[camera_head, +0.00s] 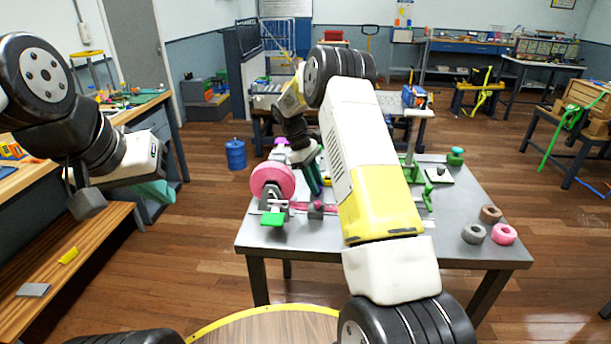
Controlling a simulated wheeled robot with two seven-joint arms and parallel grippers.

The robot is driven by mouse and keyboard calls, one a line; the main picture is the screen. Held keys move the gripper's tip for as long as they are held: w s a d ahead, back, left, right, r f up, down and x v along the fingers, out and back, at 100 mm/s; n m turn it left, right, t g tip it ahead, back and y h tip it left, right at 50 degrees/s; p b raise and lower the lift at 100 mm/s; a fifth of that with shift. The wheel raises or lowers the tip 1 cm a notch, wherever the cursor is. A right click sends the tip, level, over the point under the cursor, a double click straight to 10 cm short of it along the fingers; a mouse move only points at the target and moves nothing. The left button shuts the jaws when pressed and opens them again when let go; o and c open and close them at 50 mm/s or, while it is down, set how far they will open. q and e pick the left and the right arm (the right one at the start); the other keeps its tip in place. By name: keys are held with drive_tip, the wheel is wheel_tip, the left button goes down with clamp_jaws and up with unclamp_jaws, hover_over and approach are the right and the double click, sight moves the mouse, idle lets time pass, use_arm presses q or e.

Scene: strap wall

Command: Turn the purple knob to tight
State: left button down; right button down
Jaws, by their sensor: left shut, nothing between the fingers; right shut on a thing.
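A small magenta-purple piece (318,205), which looks like the purple knob, sits low on a dark block on the grey table. My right gripper (315,189) points down at it, with its dark green fingertips just above or at its top. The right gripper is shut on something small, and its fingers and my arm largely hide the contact. I cannot tell which way the knob is turned. My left gripper (155,193) is shut and empty, raised at the left, well away from the table.
The grey table (465,252) also carries a pink wheel (272,178), a green plate (272,219), a second purple piece (280,141), green fixtures (411,170) and several rings (503,234). My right forearm covers the table's middle. A wooden bench (100,235) stands at the left.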

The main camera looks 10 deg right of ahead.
drive_tip(key=m, duration=0.2)
drive_tip(key=m+g+y, duration=0.1)
drive_tip(key=m, duration=0.1)
drive_tip(key=shift+w+d+m+y, duration=0.1)
drive_tip(key=shift+w+m+y, duration=0.05)
drive_tip(key=shift+m+y, duration=0.2)
drive_tip(key=shift+m, duration=0.25)
drive_tip(key=c, duration=1.1)
unclamp_jaws()
drive_tip(key=shift+v, duration=3.9)
